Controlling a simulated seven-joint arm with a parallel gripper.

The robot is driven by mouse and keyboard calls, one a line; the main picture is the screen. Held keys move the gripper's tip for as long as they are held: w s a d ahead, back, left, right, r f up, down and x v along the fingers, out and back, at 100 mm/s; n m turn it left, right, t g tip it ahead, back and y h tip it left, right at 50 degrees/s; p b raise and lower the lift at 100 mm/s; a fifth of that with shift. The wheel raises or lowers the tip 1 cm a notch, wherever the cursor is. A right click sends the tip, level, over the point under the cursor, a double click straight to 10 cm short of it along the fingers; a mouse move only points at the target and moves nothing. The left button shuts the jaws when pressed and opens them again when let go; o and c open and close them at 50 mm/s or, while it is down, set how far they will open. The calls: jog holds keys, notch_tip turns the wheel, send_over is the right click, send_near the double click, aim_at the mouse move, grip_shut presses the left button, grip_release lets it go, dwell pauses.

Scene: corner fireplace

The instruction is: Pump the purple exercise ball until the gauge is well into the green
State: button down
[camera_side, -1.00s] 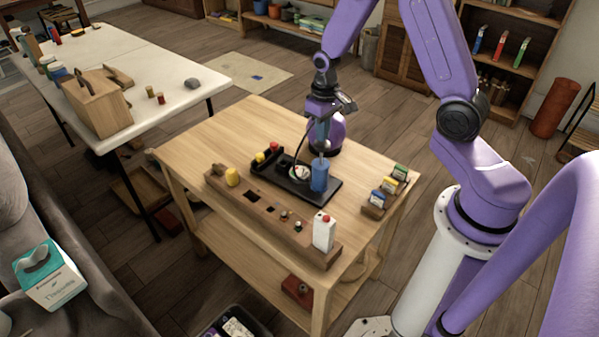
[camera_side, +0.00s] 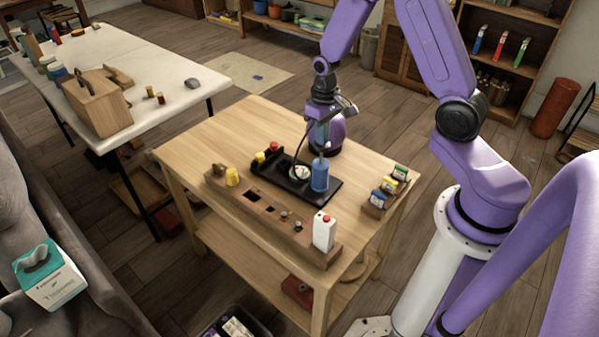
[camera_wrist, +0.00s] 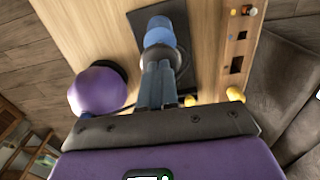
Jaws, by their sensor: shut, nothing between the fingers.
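The blue pump (camera_side: 320,176) stands upright on a black base plate (camera_side: 331,194) on the wooden table. A round white gauge (camera_side: 299,172) sits beside it; its needle is too small to read. The purple ball (camera_side: 337,134) is behind the pump, partly hidden by my gripper; it also shows at the left in the wrist view (camera_wrist: 97,92). My gripper (camera_side: 321,146) is shut and empty, pointing down over the pump's top. In the wrist view its fingertips (camera_wrist: 159,68) overlap the pump's upper end (camera_wrist: 160,36); whether they touch it I cannot tell.
A dark hose (camera_side: 303,145) arches left of my gripper. A wooden rack (camera_side: 270,218) with a yellow piece and a white, red-topped bottle (camera_side: 323,231) lies in front. A small box holder (camera_side: 376,207) stands at the right. The table's left part is clear.

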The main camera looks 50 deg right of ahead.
aim_at(322, 148)
jog(key=shift+f, duration=2.45)
jog(key=shift+r, duration=3.25)
jog(key=shift+f, duration=0.15)
jog(key=shift+f, duration=3.15)
jog(key=shift+r, duration=3.3)
jog(key=shift+f, duration=0.1)
